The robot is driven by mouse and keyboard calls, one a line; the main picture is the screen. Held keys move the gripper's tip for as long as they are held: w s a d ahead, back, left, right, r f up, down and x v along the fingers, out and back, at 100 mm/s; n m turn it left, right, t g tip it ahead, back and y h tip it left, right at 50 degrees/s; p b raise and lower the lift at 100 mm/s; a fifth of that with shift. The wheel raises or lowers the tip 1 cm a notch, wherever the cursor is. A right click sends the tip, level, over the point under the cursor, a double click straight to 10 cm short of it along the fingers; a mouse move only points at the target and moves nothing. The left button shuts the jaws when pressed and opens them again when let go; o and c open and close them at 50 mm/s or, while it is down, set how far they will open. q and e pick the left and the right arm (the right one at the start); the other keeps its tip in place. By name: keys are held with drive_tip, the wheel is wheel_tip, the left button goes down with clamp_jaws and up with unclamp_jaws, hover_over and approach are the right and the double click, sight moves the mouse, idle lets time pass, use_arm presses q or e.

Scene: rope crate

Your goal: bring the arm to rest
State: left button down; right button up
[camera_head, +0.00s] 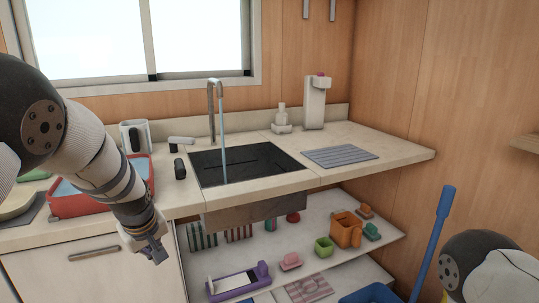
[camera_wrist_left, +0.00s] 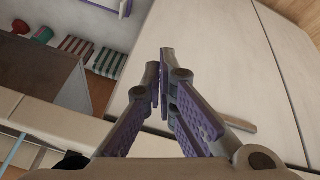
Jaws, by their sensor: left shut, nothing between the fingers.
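My left arm comes in from the left over the counter. Its gripper (camera_head: 156,252) hangs in front of the cabinet front, below the counter's edge, pointing down. In the left wrist view the purple-padded fingers (camera_wrist_left: 163,78) are closed together with nothing between them, in front of the pale cabinet door. Of my right arm only a dark and white part shows at the bottom right of the head view; its gripper is out of sight.
The counter holds a red tray (camera_head: 63,203), a sink (camera_head: 250,165) and a grey mat (camera_head: 340,156). The open shelf below holds a purple carrier (camera_head: 238,281), an orange container (camera_head: 346,230) and a green cup (camera_head: 323,247). A cabinet handle (camera_head: 94,253) is left of my left gripper.

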use_arm(q)
drive_tip(key=s+f+m+g, duration=0.2)
drive_tip(key=s+f, duration=0.8)
drive_tip(key=s, duration=0.3)
drive_tip(key=s+f+m+g, duration=0.2)
drive_tip(key=s+f+m, duration=0.1)
drive_tip(key=s+f, duration=0.85)
drive_tip(key=s+d+r+m+g+h, duration=0.1)
drive_tip(key=s+d+m+g, duration=0.2)
drive_tip(key=s, duration=2.2)
drive_tip(key=shift+s+d+h, duration=0.2)
drive_tip(key=shift+d+h, duration=0.2)
drive_tip(key=shift+d, duration=0.15)
